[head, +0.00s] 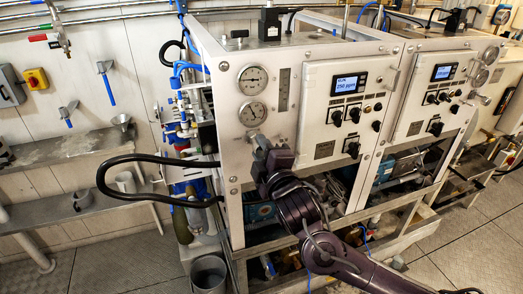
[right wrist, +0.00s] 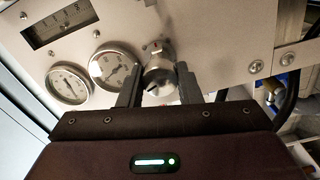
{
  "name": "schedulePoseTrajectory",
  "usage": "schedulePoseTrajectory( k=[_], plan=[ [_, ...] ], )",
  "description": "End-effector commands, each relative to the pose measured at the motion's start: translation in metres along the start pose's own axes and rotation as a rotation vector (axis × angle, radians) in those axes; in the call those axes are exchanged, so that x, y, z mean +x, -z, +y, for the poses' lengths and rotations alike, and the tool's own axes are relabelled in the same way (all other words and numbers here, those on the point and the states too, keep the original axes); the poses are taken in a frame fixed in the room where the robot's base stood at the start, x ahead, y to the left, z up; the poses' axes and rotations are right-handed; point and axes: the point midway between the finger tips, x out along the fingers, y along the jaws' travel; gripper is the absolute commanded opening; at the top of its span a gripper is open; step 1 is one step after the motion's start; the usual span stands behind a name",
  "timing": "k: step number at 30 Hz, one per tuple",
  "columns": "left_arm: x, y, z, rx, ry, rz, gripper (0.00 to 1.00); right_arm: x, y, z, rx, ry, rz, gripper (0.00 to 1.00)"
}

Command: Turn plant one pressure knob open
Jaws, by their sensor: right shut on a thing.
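Plant one is the nearer, left-hand white unit (head: 232,180), with two round gauges on its front. My right gripper (head: 262,143) is up against this front, just below the lower gauge (head: 252,114). In the right wrist view the pressure knob (right wrist: 157,74), a round metal knob with a dark mark on its face, sits between the two dark fingers of the right gripper (right wrist: 160,82). The right gripper is shut on the knob. In the head view my gripper hides the knob. My left gripper is in neither view.
A control panel (head: 343,100) with a lit screen and black knobs is right of the gauges. A second similar unit (head: 432,100) stands farther right. A black hose (head: 104,176) loops out on the left. A grey bucket (head: 208,273) stands on the floor.

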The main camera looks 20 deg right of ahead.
Motion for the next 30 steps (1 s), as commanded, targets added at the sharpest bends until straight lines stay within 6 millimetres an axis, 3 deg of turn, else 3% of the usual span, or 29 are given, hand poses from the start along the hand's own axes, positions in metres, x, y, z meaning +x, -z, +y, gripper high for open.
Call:
schedulePoseTrajectory(
  k=[17,30],
  plan=[
    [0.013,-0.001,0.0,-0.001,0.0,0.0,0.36,0.0,-0.001,-0.003,-0.549,0.0,0.001,0.08],
    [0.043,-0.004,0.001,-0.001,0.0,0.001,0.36,0.0,-0.002,-0.006,-0.968,-0.002,0.0,0.08]
  ],
)
